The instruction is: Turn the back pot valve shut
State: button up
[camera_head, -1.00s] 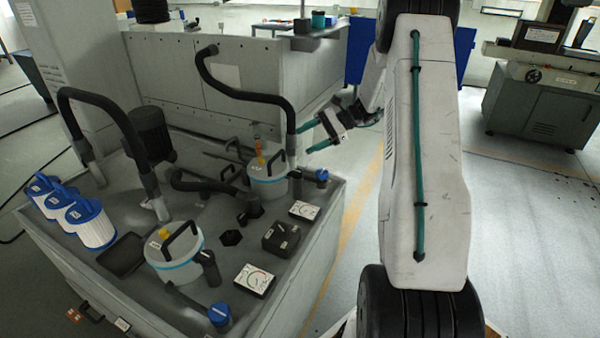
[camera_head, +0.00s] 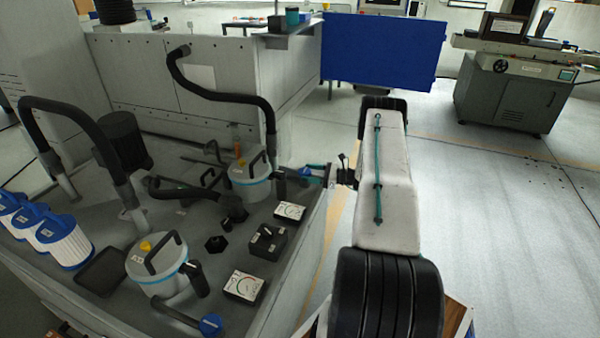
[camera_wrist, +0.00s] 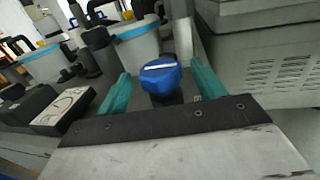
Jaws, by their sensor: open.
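The back pot (camera_head: 250,184) is a white pot with a blue band and a black handle, standing on the bench's right side; it also shows in the wrist view (camera_wrist: 138,46). Its valve has a blue knob (camera_wrist: 161,78) with a white line running roughly crosswise in the wrist view. My gripper (camera_wrist: 160,88) is open, with one teal finger on each side of the knob and visible room beside it. Contact with the knob cannot be told. In the head view the knob (camera_head: 306,171) is small and partly covered by my gripper (camera_head: 312,170).
The front pot (camera_head: 158,262) has its own blue valve knob (camera_head: 211,324). A dial gauge (camera_head: 290,211), a black box (camera_head: 268,240) and another gauge (camera_head: 244,286) lie on the bench. A black hose (camera_head: 225,91) arches behind the back pot. Floor to the right is open.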

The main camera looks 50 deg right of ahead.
aim_at(303, 168)
jog(key=x, duration=0.4)
jog(key=shift+w+a, duration=0.1)
jog(key=c, duration=1)
jog(key=shift+m+t+h, duration=0.3)
jog(key=shift+h, duration=0.1)
jog(key=m+h, duration=0.1)
jog(key=h, duration=0.1)
jog(key=m+t+h, duration=0.1)
jog(key=m+h, duration=0.1)
jog(key=m+t+h, duration=0.1)
jog(key=h, duration=0.1)
jog(key=shift+d+h, duration=0.3)
jog(key=shift+d, duration=0.05)
jog(key=m+h, duration=0.4)
jog(key=h, duration=0.1)
jog(key=d+m+h, duration=0.1)
jog(key=h, duration=0.2)
jog(key=shift+m+g, duration=0.4)
jog(key=shift+h, duration=0.3)
